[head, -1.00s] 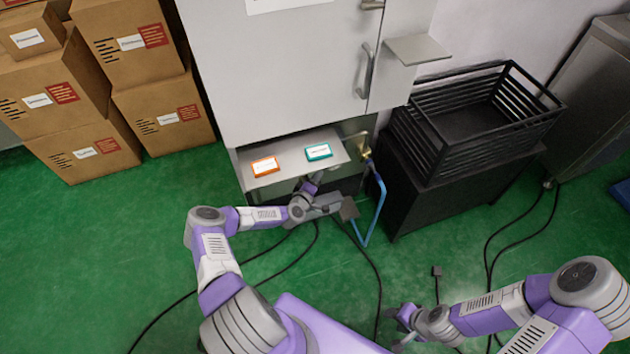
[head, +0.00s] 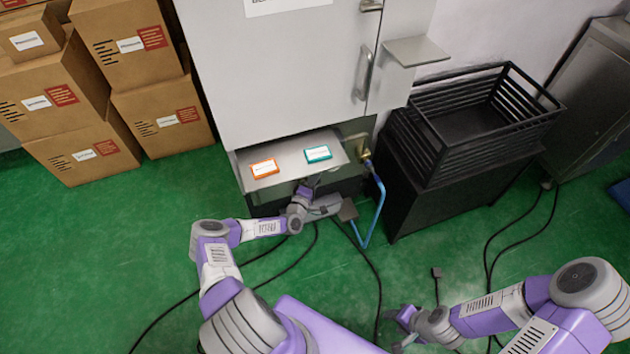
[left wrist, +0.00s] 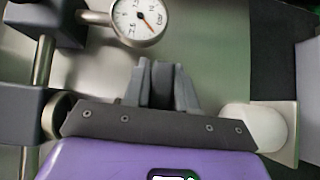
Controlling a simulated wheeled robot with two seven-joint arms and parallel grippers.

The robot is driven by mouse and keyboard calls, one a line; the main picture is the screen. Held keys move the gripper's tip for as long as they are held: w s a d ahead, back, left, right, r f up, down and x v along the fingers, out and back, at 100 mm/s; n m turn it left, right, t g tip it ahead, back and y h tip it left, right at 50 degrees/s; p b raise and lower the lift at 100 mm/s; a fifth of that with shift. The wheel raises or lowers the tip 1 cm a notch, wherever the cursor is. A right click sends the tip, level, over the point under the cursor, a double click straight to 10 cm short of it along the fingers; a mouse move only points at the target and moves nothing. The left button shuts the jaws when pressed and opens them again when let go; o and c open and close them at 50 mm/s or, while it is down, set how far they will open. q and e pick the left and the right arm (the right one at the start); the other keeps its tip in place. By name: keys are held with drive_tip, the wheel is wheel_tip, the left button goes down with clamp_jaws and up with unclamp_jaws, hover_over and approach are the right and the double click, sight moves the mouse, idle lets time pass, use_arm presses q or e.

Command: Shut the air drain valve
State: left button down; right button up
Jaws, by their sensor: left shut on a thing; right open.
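My left gripper (head: 312,182) is at the open front under the cabinet's sloping panel, its tips partly hidden. In the left wrist view its two grey fingers (left wrist: 160,86) are shut close together on a thing I cannot make out. A round dial gauge (left wrist: 139,20) and dark blocks on metal pipes lie beyond and to the left of the fingers. A brass fitting (head: 365,154) with a blue hose (head: 380,205) sits at the cabinet's lower right. I cannot tell which part is the air drain valve. My right gripper (head: 398,330) is open and empty above the floor.
The sloping panel (head: 288,175) carries an orange label block (head: 264,169) and a teal one (head: 318,154). A black crate (head: 470,150) sits on a dark stand at right. Boxes (head: 160,110) are stacked at left. Cables cross the green floor.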

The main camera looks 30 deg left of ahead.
use_arm(q)
drive_tip(key=shift+r+t, duration=0.15)
drive_tip(key=shift+t, duration=0.15)
drive_tip(key=c, duration=1)
unclamp_jaws()
drive_tip(key=shift+s, duration=0.1)
drive_tip(key=s+p, duration=0.2)
drive_tip(key=s, duration=0.5)
drive_tip(key=shift+s+d, duration=0.2)
drive_tip(key=shift+d, duration=0.05)
